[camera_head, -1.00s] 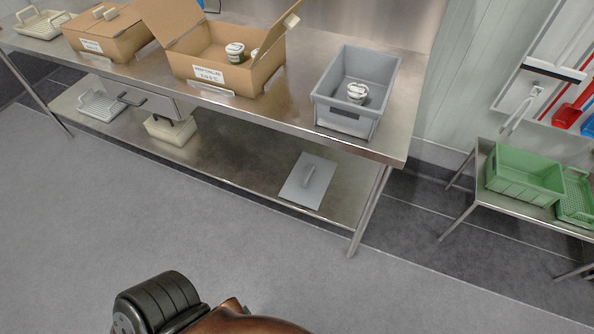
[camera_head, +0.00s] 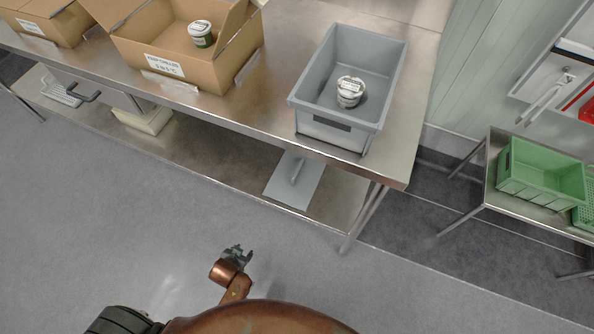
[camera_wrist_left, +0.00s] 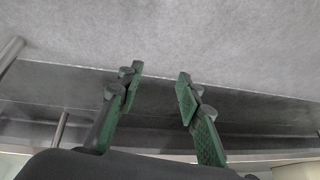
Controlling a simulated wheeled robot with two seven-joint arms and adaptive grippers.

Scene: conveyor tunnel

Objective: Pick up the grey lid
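The grey lid (camera_head: 294,178) is a flat rectangular plate with a raised handle. It lies on the lower shelf of the steel table, below the grey bin, and the tabletop edge hides its far part. My left gripper (camera_head: 238,253) is over the floor in front of the table, lower and to the left of the lid in the head view. In the left wrist view its two green-padded fingers (camera_wrist_left: 158,80) are spread apart with nothing between them. The lid cannot be made out in the left wrist view. My right gripper is not in view.
The steel tabletop (camera_head: 270,60) overhangs the lower shelf. A grey bin (camera_head: 318,122) with a white cup and an open cardboard box (camera_head: 160,70) stand on it. A table leg (camera_head: 362,220) stands right of the lid. Green crates (camera_head: 540,175) are at right. The floor in front is clear.

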